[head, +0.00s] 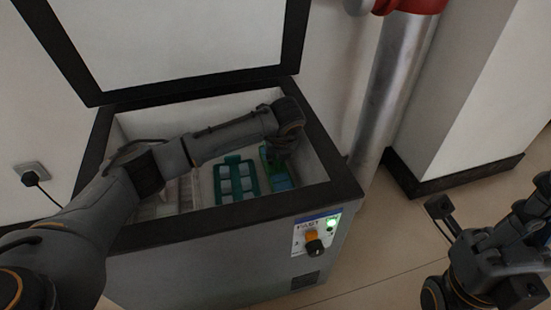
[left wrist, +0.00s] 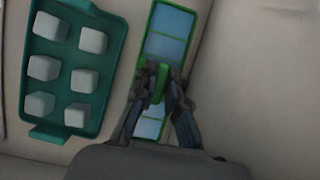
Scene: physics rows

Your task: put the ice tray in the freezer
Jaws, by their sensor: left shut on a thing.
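The open chest freezer (head: 215,255) stands in front of me. My left arm reaches in over its front rim, and the left gripper (left wrist: 164,78) is shut on the raised green middle grip of the ice tray (left wrist: 169,24), a narrow bright green tray with blue compartments. In the head view the ice tray (head: 281,181) is inside the freezer at the right, partly hidden by my gripper (head: 279,152). I cannot tell whether it touches the bottom. My right gripper (head: 497,262) is outside, at the right edge; its fingers are unclear.
A teal tray (head: 236,193) with several whitish cubes lies left of the ice tray, close but apart; it also shows in the left wrist view (left wrist: 53,77). The raised lid (head: 180,40) stands behind. A metal pipe (head: 391,85) rises right of the freezer.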

